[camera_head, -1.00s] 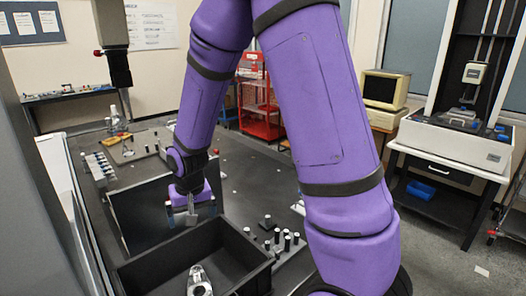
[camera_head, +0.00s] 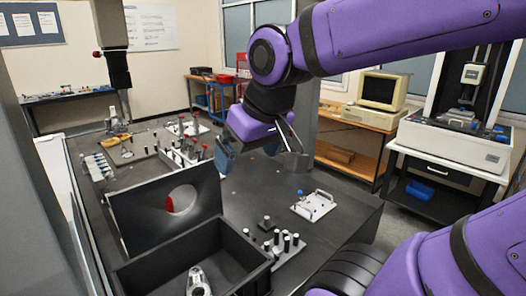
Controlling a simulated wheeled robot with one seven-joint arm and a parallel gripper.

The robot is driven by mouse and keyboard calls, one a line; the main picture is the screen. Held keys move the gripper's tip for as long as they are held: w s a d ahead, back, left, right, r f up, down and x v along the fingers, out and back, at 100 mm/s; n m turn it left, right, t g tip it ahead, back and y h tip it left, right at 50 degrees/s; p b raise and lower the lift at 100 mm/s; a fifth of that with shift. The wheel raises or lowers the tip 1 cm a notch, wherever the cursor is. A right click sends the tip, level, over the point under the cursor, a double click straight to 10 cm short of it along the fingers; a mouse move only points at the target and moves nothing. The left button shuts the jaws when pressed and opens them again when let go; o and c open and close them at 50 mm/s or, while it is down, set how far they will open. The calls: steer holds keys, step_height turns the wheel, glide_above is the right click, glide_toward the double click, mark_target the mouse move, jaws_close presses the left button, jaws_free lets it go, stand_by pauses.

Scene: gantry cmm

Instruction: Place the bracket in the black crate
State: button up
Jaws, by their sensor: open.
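The black crate (camera_head: 190,243) stands open-topped at the near left of the dark table, its near part cut off by the picture's lower edge. A pale metal part with a rounded end and a hole (camera_head: 198,281) lies inside it. It may be the bracket, but I cannot tell for sure. My gripper (camera_head: 250,160) is above the table, behind and to the right of the crate and well apart from it. Its blue-tipped fingers are spread, with no part visible between them. A grey plate shows beside the right finger; I cannot tell what it is.
A black upright panel (camera_head: 135,215) with a round opening stands just behind the crate. Black pegs with pale tops (camera_head: 285,243) stand right of the crate. A white plate with handles (camera_head: 315,205) lies farther right. Red-topped posts (camera_head: 190,148) stand behind. Bare table lies between.

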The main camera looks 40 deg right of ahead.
steer(key=s, duration=0.1)
steer(key=s+r, duration=0.1)
steer(key=s, duration=0.1)
steer(key=shift+s+d, duration=0.15)
